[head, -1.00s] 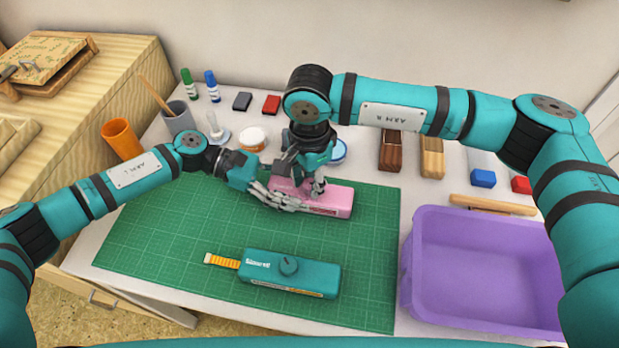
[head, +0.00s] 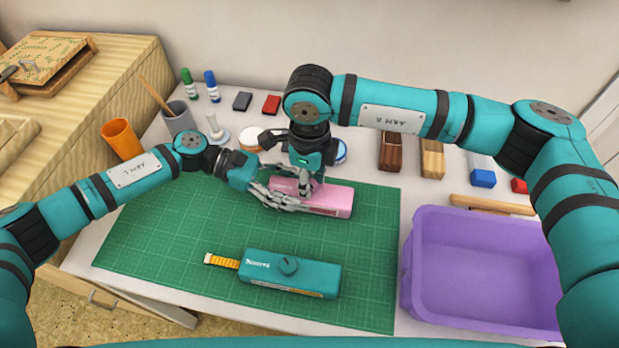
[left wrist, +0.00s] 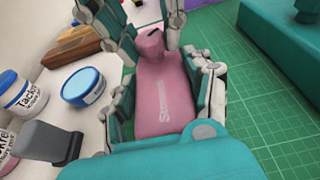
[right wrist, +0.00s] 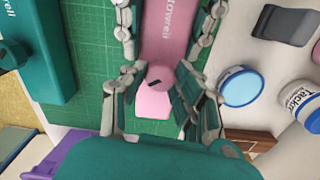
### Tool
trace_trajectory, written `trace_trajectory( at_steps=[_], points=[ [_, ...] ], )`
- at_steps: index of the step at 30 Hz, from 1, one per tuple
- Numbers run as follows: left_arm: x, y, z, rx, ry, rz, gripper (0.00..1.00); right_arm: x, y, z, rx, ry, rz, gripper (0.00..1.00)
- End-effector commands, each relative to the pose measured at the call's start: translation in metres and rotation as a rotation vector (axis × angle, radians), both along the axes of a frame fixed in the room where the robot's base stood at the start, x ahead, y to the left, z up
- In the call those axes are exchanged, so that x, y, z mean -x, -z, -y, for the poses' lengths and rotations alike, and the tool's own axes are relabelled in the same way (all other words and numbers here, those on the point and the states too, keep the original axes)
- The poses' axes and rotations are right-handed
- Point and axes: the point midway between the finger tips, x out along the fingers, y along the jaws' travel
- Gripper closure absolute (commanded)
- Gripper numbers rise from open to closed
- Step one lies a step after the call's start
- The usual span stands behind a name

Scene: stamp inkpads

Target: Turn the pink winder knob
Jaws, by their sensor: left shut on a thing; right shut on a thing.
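The pink winder (head: 334,199) lies on the green cutting mat (head: 150,235), near its back edge. Its round pink knob (right wrist: 160,77) has a dark pointer mark and sits on top, also seen in the left wrist view (left wrist: 151,45). My left gripper (head: 281,196) is shut on the winder's body at its left end, with fingers along both long sides. My right gripper (head: 303,186) points down from above, shut on the knob. In the head view it hides the knob.
A teal winder (head: 310,272) with a yellow tape end lies on the mat in front. A purple bin (head: 410,265) stands to the right. Inkpads, a stamp (head: 214,128) and wooden blocks (head: 432,158) line the back. The mat's left part is clear.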

Motion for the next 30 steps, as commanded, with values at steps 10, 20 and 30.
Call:
trace_trajectory(
  at_steps=[10,20,30],
  points=[
    [0.0009,0.0017,-0.0005,-0.003,0.002,-0.001,0.83,-0.0006,-0.0012,-0.0002,-0.002,0.313,0.001,1.0],
    [0.0009,0.0019,-0.0006,-0.003,0.002,-0.001,0.83,-0.0007,-0.001,-0.0001,-0.002,0.515,0.002,1.0],
    [0.0009,0.002,-0.0007,-0.003,0.001,-0.002,0.83,-0.0009,-0.0012,0.0,-0.002,0.593,0.002,1.0]
  ],
)
